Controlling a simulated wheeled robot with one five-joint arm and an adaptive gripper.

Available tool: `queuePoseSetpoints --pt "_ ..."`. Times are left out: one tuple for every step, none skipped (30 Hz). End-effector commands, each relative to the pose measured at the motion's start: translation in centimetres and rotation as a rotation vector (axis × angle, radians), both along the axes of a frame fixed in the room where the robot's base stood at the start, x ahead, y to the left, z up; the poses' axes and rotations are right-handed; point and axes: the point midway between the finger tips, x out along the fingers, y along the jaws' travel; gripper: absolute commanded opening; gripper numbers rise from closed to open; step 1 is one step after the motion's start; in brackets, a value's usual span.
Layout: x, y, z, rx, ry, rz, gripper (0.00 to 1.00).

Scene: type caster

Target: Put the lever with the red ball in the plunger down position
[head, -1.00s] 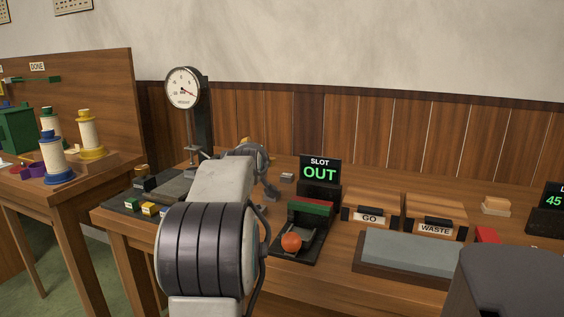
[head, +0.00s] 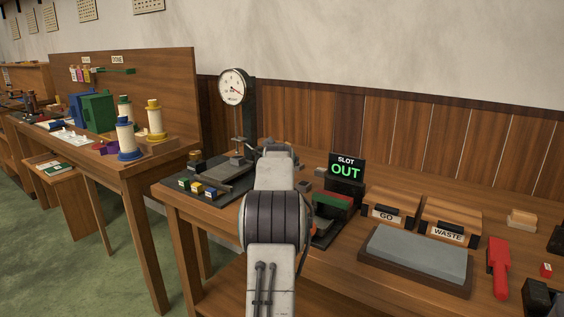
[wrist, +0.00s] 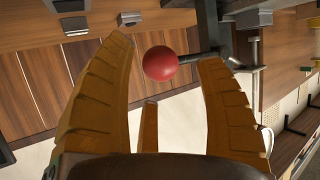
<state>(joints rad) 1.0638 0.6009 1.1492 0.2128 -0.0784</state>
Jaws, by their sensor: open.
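The red ball (wrist: 160,63) shows in the wrist view on the end of a dark lever rod (wrist: 197,58), which runs right to grey metal parts. My gripper (wrist: 168,58) is open, with its ochre fingers on either side of the ball in the picture. I cannot tell whether they touch it or how deep it sits between them. In the head view the dial gauge (head: 237,87) stands on its post, with a small plunger (head: 239,142) below it. My arm hides the gripper, the lever and the red ball there.
The GO box (head: 388,212), WASTE box (head: 448,232) and grey slab (head: 417,254) lie right of my arm. Small coloured blocks (head: 197,189) sit at the bench's left end. A side table (head: 140,172) with spools stands left.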

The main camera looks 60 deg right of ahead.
Motion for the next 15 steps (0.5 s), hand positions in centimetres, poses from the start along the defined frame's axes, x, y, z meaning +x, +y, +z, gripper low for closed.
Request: queuePoseSetpoints --pt "0.2 -0.5 -0.3 -0.001 0.0 -0.001 0.64" --pt "0.3 -0.7 -0.4 0.0 0.0 -0.001 0.64" --pt "0.5 -1.0 -0.6 0.0 0.0 -0.001 0.64" --pt "0.6 -1.2 -0.6 -0.001 0.0 -0.001 0.64" --pt "0.7 -1.4 -0.8 -0.001 0.001 -0.001 0.64" --pt "0.8 -1.7 -0.9 -0.002 0.001 0.0 0.64" --pt "1.0 -1.9 -0.8 -0.001 0.001 -0.001 0.64" --pt "1.1 -2.1 -0.9 0.0 0.002 -0.001 0.64" --pt "1.2 -2.3 -1.0 0.0 0.002 -0.001 0.64" --pt "1.3 -2.5 -1.1 -0.001 0.001 -0.001 0.64" --pt "1.4 -2.7 -1.1 -0.001 0.001 -0.001 0.64" --pt "1.5 -2.8 -1.2 -0.001 0.001 -0.001 0.64" --pt "1.5 -3.0 -1.3 -0.001 0.001 -0.001 0.64" --pt "1.6 -3.1 -1.3 -0.002 0.001 0.0 0.64" --pt "1.6 -3.2 -1.4 -0.002 0.001 0.0 0.64"
